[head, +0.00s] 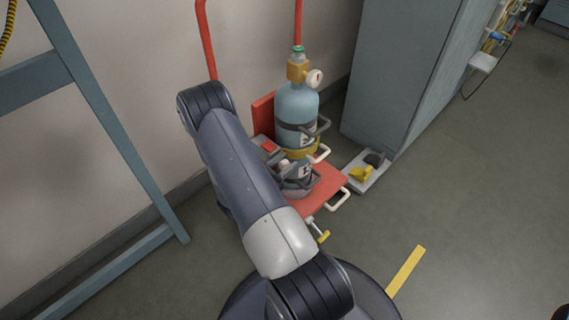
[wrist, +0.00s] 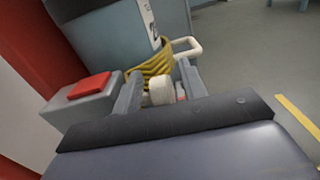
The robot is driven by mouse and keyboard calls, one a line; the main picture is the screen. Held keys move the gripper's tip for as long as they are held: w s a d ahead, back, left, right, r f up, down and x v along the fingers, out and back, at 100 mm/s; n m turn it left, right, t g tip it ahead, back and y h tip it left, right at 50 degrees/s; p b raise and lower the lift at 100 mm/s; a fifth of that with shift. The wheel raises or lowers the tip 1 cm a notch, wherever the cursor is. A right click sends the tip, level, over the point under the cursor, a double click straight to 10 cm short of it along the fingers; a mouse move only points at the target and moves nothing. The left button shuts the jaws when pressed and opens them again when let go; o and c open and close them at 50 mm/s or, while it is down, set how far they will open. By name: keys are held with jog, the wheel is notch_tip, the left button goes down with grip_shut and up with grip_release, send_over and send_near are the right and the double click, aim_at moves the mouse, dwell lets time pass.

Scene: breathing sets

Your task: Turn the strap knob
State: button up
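A blue-grey cylinder (head: 297,103) stands upright on a red cart, with a dark strap above and a yellow strap (head: 302,153) below. In the wrist view the strap (wrist: 158,62) is yellow with dark stripes and wraps the cylinder's lower part. A cream knob-like piece (wrist: 160,91), probably the strap knob, sits just in front of it. My gripper (wrist: 160,88) has its fingers apart, one on each side of this piece. A gap shows on the right; contact on the left is unclear. In the head view my arm hides most of the gripper.
A grey box with a red top (wrist: 92,88) is close left of my gripper. A white handle loop (wrist: 188,47) rises behind the right finger. The red cart plate (head: 325,183) lies beneath. A grey cabinet (head: 395,70) stands right; the floor at right is mostly open.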

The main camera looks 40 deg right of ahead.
jog(key=shift+d, duration=0.1)
jog(key=shift+c, duration=0.4)
grip_shut()
jog(key=shift+r+y+p, duration=0.1)
jog(key=shift+y+p, duration=0.2)
jog(key=shift+p, duration=0.1)
